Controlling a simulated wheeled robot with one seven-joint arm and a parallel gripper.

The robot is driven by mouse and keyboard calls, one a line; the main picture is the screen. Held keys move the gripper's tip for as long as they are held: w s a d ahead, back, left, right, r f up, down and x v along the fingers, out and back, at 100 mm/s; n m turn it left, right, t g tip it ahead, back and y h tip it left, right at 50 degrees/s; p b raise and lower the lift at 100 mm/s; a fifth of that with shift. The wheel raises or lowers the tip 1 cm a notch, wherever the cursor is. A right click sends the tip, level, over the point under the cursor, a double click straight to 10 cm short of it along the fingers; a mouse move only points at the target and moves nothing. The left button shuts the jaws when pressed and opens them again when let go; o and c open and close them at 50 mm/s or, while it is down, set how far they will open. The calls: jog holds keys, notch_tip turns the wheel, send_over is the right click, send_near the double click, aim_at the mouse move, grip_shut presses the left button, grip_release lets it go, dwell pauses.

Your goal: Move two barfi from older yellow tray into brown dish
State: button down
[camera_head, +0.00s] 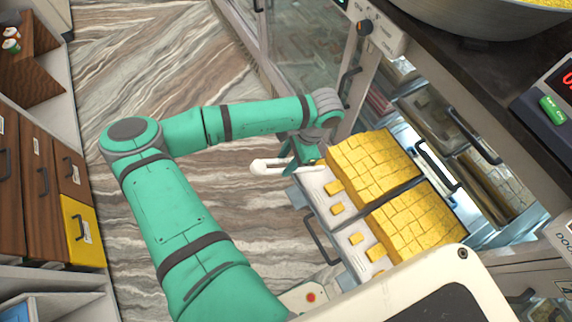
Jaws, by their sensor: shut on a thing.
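My gripper (303,162) is at the left end of a pulled-out drawer, beside the upper pile of barfi. It is shut on a white rod-shaped thing (268,166) with a rounded end sticking out left; its fingertips are partly hidden. The drawer holds two piles of yellow square barfi, an upper pile (368,165) and a lower pile (418,220), with a dark divider between them. Several loose yellow pieces (337,209) lie on the pale front strip. I cannot tell which pile is the older one. I see no brown dish in this view.
A dark handle (320,242) sticks out from the drawer's front. Wooden drawers (35,160) line the left. The floor between is open.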

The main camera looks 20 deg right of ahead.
notch_tip(320, 180, up, 3)
jog(key=shift+f, duration=0.1)
dwell(0.4)
jog(key=w+a+r+m, duration=0.1)
jog(key=w+r, duration=0.3)
jog(key=r, duration=0.9)
jog(key=w+a+r+m+t, duration=0.1)
jog(key=w+r, duration=0.3)
jog(key=r, duration=1)
jog(key=shift+w+m+h, duration=0.3)
jog(key=shift+w+m, duration=0.05)
jog(key=shift+m, duration=0.55)
jog(key=shift+a, duration=0.15)
